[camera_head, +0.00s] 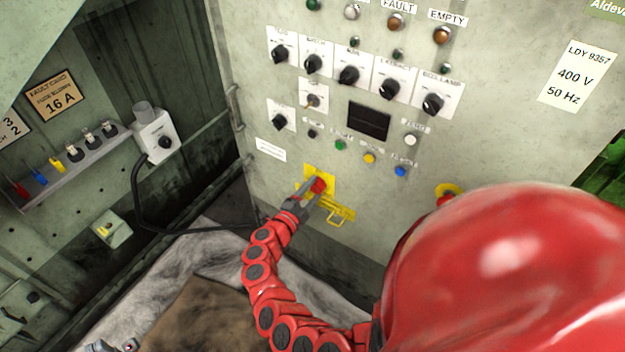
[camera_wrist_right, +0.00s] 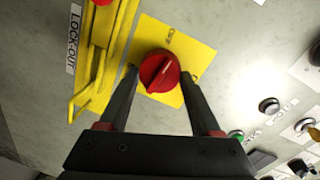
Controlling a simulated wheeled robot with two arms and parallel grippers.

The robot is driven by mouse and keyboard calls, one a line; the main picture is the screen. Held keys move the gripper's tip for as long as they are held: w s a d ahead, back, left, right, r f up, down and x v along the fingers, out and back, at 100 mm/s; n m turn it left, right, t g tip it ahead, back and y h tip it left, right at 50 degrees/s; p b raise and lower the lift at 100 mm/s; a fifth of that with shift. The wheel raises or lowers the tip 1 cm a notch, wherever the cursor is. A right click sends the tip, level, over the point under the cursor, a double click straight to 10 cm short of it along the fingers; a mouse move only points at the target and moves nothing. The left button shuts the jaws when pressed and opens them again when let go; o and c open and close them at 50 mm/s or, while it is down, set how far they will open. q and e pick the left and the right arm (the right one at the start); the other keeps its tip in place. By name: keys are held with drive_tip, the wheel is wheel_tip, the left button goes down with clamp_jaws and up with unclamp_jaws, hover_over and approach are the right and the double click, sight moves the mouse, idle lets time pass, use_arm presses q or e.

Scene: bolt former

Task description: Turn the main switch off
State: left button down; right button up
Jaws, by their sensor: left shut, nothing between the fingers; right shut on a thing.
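The main switch is a red rotary knob (camera_wrist_right: 160,71) on a yellow plate (camera_wrist_right: 194,50). In the head view the knob (camera_head: 318,185) sits low on the grey panel. My right gripper (camera_head: 307,191) has its fingertips on either side of the knob and is shut on it. Lettering on the plate is too small to read surely. Part of my left gripper (camera_head: 108,347) shows at the bottom left edge, shut and empty, away from the panel.
A yellow lock-out hasp (camera_head: 340,214) is beside the switch plate, close to my right gripper. Black rotary knobs (camera_head: 348,75) and coloured buttons (camera_head: 369,158) are above. A red button on yellow (camera_head: 448,191) is partly hidden by a red dome. A cable (camera_head: 137,200) hangs at left.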

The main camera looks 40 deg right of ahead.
drive_tip(key=shift+n+p, duration=0.4)
drive_tip(key=shift+n, duration=0.3)
drive_tip(key=o, duration=1.4)
drive_tip(key=b+v, duration=0.1)
drive_tip(key=v, duration=1.6)
drive_tip(key=shift+a+f, duration=0.1)
drive_tip(key=shift+a, duration=0.15)
